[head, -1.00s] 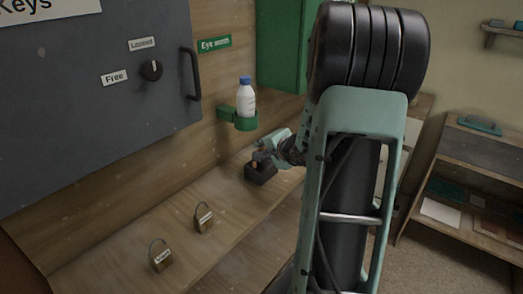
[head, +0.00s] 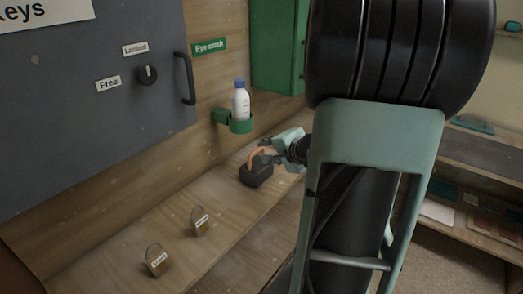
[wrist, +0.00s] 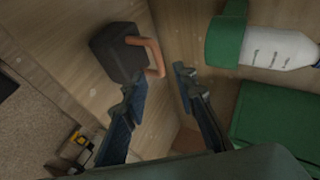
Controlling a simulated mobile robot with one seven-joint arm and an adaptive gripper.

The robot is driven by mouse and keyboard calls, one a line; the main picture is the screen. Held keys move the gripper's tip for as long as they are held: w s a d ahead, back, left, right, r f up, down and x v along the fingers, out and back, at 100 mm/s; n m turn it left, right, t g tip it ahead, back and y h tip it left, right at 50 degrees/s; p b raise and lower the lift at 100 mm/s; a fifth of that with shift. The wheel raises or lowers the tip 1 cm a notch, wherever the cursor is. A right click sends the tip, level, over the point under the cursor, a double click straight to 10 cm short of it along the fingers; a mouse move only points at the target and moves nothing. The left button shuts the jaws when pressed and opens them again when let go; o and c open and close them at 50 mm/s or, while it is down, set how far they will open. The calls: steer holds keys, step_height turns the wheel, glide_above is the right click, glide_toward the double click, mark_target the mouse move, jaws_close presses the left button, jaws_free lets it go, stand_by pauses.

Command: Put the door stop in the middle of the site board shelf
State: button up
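The door stop, which I take to be the black block with an orange handle (head: 257,175), sits upright on the wooden shelf (head: 190,252), towards the shelf's far end. It also shows in the wrist view (wrist: 120,54), with its handle beyond the fingertips. My gripper (head: 270,151) is just behind and to the right of the handle. In the wrist view my gripper's two fingers (wrist: 160,85) are spread apart with nothing between them.
Two brass padlocks (head: 199,221) (head: 156,260) stand nearer on the shelf. A white bottle (head: 240,101) sits in a green holder (head: 240,126) above it. A grey cabinet (head: 90,115) and a green box (head: 277,45) are on the wall. Shelf between block and padlocks is clear.

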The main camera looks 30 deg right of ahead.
steer(key=v, duration=0.3)
steer(key=shift+s, duration=0.1)
steer(key=shift+r, duration=0.15)
stand_by(0.4)
